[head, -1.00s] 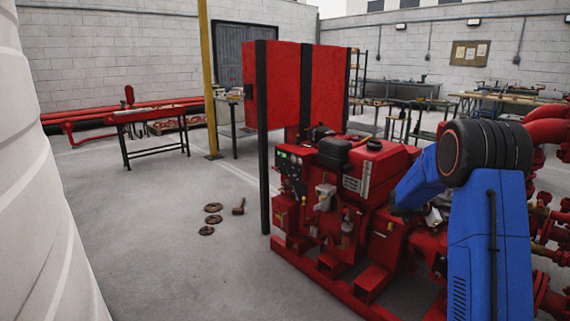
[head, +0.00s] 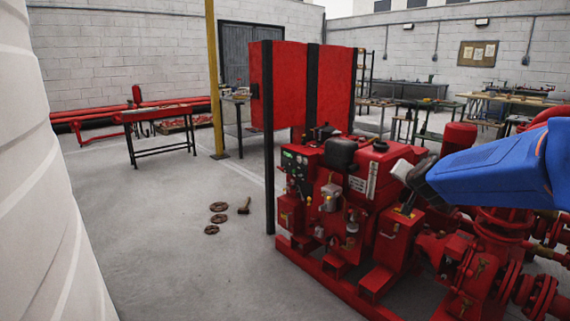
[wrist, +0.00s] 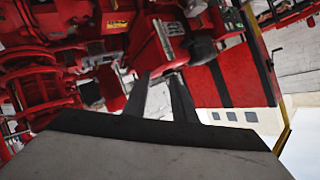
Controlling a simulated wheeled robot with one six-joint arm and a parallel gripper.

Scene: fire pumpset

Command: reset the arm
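My arm (head: 490,172) is blue and reaches in from the right edge of the head view, over the red pumpset (head: 375,215). Its dark end is above the right part of the engine. In the wrist view, my gripper (wrist: 160,82) shows two dark fingers set apart with nothing held between them. The wrist view is turned upside down, with red machinery filling the area beyond the fingers. I cannot tell from the head view how close the fingertips are to the machine.
A red panel (head: 285,85) on black posts stands behind the engine. A red workbench (head: 160,115) stands back left. A white ribbed surface (head: 35,190) fills the left edge.

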